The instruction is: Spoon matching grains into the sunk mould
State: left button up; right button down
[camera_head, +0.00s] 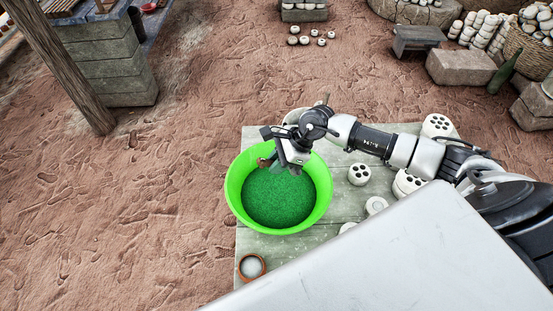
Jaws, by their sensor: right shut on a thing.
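A bright green basin (232,205) stands on a grey plank table and holds dark green grains (279,200). My right gripper (288,164) is over the far part of the basin, pointing down. It is shut on a small reddish-brown thing (264,162), mostly hidden by the jaws; I cannot tell whether it is the spoon. A small terracotta cup (251,267) with a pale inside stands near the table's front left. I cannot make out which thing is the sunk mould. My left gripper is out of view.
White round pieces with holes, one (359,174) right of the basin and another (438,125) at the back right, lie on the table (246,240). Stone blocks (460,67) and a basket (530,48) stand beyond.

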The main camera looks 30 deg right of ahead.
notch_tip(320, 180, down, 11)
jog(key=b, duration=0.9)
jog(key=shift+r, duration=0.1)
dwell(0.9)
jog(key=shift+r+p, duration=3.8)
jog(key=shift+r, duration=2.4)
